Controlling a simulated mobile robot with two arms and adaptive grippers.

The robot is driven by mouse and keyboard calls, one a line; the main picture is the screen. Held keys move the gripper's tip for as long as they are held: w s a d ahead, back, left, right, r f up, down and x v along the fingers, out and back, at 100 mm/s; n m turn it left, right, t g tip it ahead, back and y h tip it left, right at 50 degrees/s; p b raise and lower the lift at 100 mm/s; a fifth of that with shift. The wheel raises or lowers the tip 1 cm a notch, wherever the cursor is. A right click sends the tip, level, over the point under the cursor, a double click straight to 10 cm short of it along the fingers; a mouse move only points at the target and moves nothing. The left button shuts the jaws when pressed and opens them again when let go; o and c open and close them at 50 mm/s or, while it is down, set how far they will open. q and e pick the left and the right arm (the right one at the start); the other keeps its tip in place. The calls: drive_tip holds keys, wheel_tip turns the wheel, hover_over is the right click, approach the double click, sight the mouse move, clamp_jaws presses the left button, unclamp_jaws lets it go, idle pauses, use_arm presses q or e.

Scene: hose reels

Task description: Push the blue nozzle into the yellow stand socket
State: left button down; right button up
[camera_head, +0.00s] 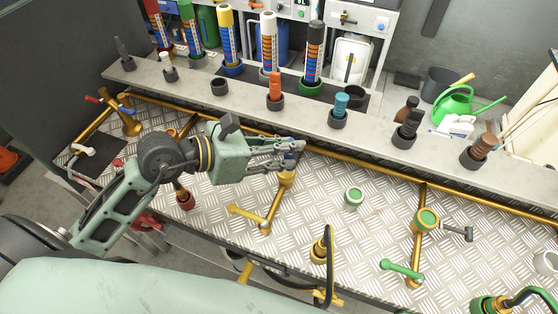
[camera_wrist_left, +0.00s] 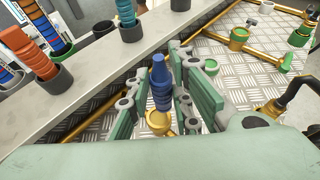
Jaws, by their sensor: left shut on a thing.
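The blue nozzle (camera_wrist_left: 160,88) stands roughly upright between the finger pads of my left gripper (camera_wrist_left: 160,95) in the left wrist view. In the head view only a small blue part of the nozzle (camera_head: 291,157) shows at the fingertips of the left gripper (camera_head: 290,155), which is shut on it. The yellow stand socket (camera_head: 287,178) is directly below the fingertips, and it also shows under the nozzle in the wrist view (camera_wrist_left: 158,123). I cannot tell whether the nozzle's lower end is inside the socket or just above it. My right gripper is not in view.
A grey shelf (camera_head: 390,160) behind holds several nozzles in dark cups, including an orange one (camera_head: 275,86) and a teal one (camera_head: 340,105). A brass pipe (camera_head: 375,171) runs along its foot. A green-topped cup (camera_head: 353,196) and a green-capped brass fitting (camera_head: 426,220) stand to the right.

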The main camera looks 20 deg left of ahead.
use_arm(q)
drive_tip(key=shift+w+a+f, duration=0.35)
drive_tip(key=shift+a+f, duration=0.1)
drive_tip(key=shift+a, duration=0.1)
wheel_tip(320, 180, down, 4)
drive_tip(key=shift+r+p, duration=0.1)
drive_tip(key=shift+p, duration=0.3)
drive_tip(key=shift+f, duration=0.25)
drive_tip(key=c, duration=1.6)
unclamp_jaws()
drive_tip(key=shift+o, duration=0.2)
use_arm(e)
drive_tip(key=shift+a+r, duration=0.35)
